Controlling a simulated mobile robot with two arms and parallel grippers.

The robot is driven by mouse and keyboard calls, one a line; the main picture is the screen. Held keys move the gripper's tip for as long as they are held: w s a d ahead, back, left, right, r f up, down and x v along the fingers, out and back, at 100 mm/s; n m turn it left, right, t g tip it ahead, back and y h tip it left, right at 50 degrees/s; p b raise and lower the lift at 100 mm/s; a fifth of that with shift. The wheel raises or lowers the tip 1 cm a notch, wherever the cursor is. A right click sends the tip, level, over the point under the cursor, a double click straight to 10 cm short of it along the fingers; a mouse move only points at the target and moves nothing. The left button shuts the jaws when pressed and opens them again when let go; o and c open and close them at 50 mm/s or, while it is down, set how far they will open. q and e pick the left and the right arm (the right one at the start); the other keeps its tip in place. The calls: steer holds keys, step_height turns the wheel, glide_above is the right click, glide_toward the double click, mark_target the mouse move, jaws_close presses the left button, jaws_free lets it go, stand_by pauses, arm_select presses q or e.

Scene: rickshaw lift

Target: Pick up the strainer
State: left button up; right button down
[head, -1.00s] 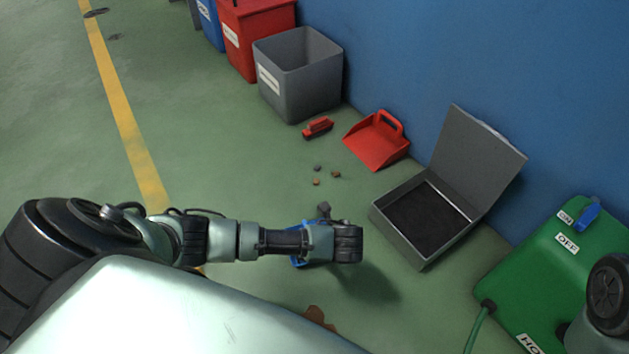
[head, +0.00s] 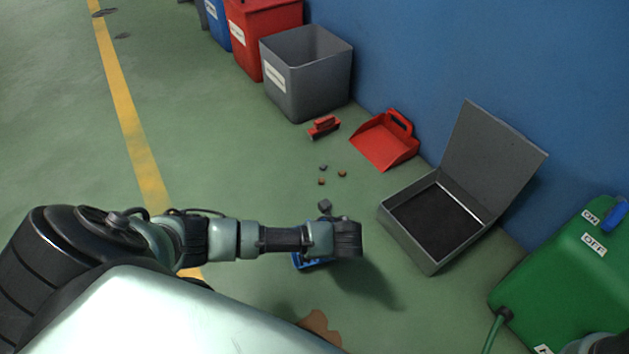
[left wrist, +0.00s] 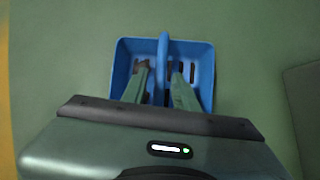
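The blue strainer (head: 312,262) is on the green floor, mostly hidden under my left gripper in the head view. In the left wrist view the strainer (left wrist: 203,57) is a blue slotted tray with an upright handle (left wrist: 163,55) across its middle. My left gripper (left wrist: 160,75) points down at it, with its two fingers apart, one on each side of the handle. A gap shows between the fingers and the handle. My right gripper is not in view.
A grey box with an open lid (head: 405,238) stands to the right. A red dustpan (head: 385,142), a red brush (head: 323,127) and small debris (head: 342,174) lie beyond. A grey bin (head: 300,85) and a green machine (head: 560,275) stand by the blue wall. A brown patch (head: 320,325) is on the floor nearby.

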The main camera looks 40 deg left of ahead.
arm_select(q)
jaws_close()
stand_by(1.2)
